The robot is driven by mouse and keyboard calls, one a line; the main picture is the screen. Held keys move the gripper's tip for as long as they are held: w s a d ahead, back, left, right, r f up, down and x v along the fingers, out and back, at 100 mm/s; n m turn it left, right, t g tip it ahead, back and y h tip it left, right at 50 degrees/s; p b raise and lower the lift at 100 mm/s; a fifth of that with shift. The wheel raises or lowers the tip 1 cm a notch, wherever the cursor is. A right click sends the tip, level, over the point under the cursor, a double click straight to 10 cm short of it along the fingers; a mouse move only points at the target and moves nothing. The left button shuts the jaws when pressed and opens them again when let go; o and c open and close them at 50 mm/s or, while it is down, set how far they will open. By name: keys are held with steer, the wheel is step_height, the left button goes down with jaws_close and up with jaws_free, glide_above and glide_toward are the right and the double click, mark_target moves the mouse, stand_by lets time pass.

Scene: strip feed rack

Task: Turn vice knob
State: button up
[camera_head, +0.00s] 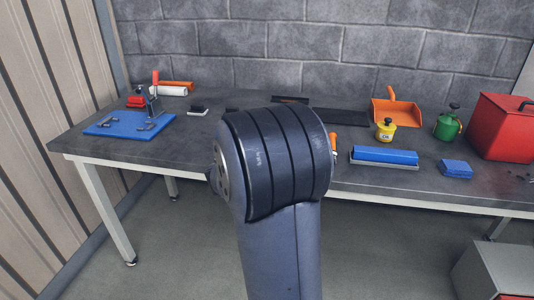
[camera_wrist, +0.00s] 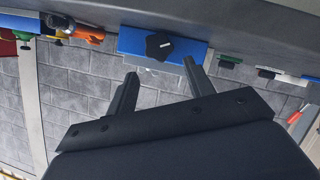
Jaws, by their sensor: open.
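A black star-shaped knob (camera_wrist: 158,45) with a white mark sits on the face of a blue vice body (camera_wrist: 195,48) in the wrist view. A pale grey part (camera_wrist: 150,63) shows along the vice's edge, below the knob in the picture. My gripper (camera_wrist: 160,70) is open and empty, its two dark fingers apart on either side of the knob's line. The fingertips appear short of the knob, with no visible contact. In the head view my arm covers the middle of the bench, and I cannot see the vice, the knob or my gripper there.
The grey bench (camera_head: 195,150) stands against a block wall.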

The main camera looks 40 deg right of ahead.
steer(key=x, duration=0.6)
steer(key=shift+w+d+f+p, duration=0.15)
steer(key=shift+d+p, duration=0.15)
steer(key=shift+c, duration=0.2)
steer(key=c, duration=0.7)
steer(key=shift+o, duration=0.2)
steer(key=shift+a+f+n+b, duration=0.1)
steer(key=shift+f+n+b, duration=0.15)
steer(key=shift+b, duration=0.7)
steer(key=shift+r+n+h, duration=0.15)
steer(key=shift+n+h, duration=0.1)
steer(key=shift+h, duration=0.05)
steer(key=o, duration=0.7)
